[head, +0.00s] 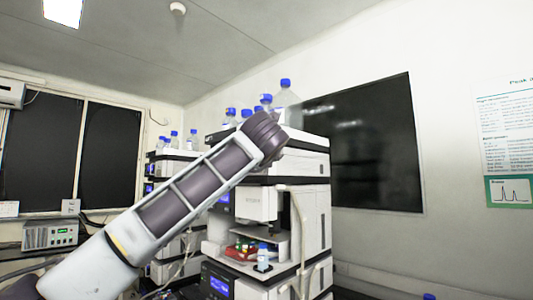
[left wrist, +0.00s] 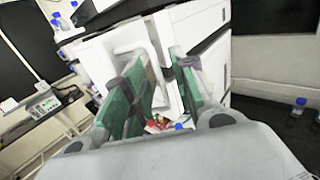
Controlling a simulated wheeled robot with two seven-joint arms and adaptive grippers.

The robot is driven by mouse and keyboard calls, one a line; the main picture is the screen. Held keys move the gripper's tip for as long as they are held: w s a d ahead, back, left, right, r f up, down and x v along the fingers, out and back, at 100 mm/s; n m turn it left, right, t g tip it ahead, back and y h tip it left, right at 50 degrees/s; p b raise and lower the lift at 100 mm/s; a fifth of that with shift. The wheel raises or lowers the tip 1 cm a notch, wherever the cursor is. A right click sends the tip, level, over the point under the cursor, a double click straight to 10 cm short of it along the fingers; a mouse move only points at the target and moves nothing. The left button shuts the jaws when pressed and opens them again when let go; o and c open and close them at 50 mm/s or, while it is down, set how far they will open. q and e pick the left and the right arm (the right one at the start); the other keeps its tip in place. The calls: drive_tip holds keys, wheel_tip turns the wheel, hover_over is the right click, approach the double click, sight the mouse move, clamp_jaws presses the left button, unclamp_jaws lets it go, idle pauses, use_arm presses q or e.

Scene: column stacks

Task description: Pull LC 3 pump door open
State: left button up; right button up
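The near column stack (head: 312,215) stands right of centre in the head view, with white modules and dark seams. My left arm crosses in front of it and hides part of its upper front; the left gripper's fingers cannot be made out there. In the left wrist view my left gripper (left wrist: 160,58) has its two green-padded fingers spread apart. A white front panel (left wrist: 132,38) of the stack shows between and beyond them. I cannot tell whether a finger touches it, or which panel is the pump door. My right gripper is in neither view.
An open bay below holds red and green items (head: 241,251) and a blue-capped bottle (head: 263,258). Large blue-capped bottles (head: 287,98) stand on top. Another stack (head: 170,165) is behind, left. A dark wall screen (head: 375,150) is at right.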

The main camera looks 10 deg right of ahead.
use_arm(q)
drive_tip(key=v, duration=1.2)
idle(0.6)
drive_tip(key=shift+f, duration=0.1)
idle(0.4)
